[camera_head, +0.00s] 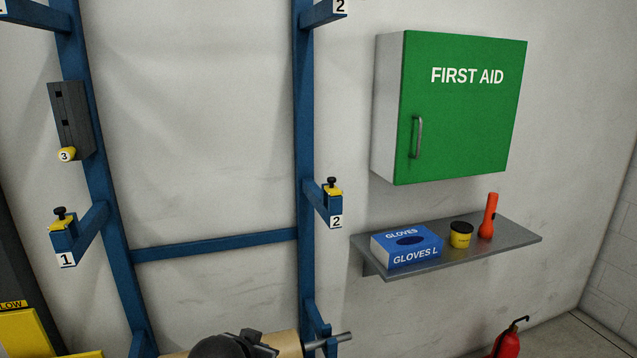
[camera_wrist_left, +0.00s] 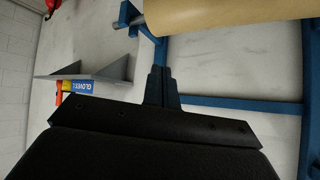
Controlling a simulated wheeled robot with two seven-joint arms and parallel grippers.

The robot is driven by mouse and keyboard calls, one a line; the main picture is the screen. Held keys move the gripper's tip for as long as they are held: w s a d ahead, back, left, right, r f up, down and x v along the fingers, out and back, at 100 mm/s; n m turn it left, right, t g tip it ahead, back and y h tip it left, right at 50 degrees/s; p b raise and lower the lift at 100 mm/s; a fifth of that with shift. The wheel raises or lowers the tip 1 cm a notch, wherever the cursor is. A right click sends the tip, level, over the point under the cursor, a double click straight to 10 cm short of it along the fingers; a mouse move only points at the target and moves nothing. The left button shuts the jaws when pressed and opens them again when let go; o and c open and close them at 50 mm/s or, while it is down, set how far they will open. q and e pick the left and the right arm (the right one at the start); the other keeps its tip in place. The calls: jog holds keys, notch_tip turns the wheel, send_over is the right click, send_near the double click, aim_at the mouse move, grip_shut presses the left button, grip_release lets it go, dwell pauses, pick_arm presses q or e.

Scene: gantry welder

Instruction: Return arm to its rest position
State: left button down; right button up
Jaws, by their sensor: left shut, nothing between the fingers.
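My left gripper (camera_wrist_left: 161,72) is shut and empty; its two dark fingers stand together in the left wrist view. In the head view a dark part of my left arm (camera_head: 218,347) shows at the bottom edge, in front of a brown roll (camera_head: 288,345). The roll also shows in the left wrist view (camera_wrist_left: 225,15), apart from the fingertips. My right arm and gripper are out of view.
A blue rack frame (camera_head: 215,245) with numbered brackets stands along the wall. To its right are a grey shelf (camera_head: 455,252) with a glove box (camera_head: 407,246), yellow tub (camera_head: 461,235) and orange torch (camera_head: 489,217), below a green first aid cabinet (camera_head: 460,110). A red extinguisher (camera_head: 508,344) stands lower right.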

pick_arm(q)
jog(key=s+a+f+n+g, duration=0.1)
jog(key=s+f+g, duration=0.6)
jog(key=s+f, duration=1.9)
jog(key=s+a, duration=0.1)
jog(key=s, duration=0.2)
jog(key=shift+s+a+f+n+g+y, duration=0.2)
jog(key=shift+a+f+n+g+y, duration=0.1)
jog(key=shift+f, duration=0.1)
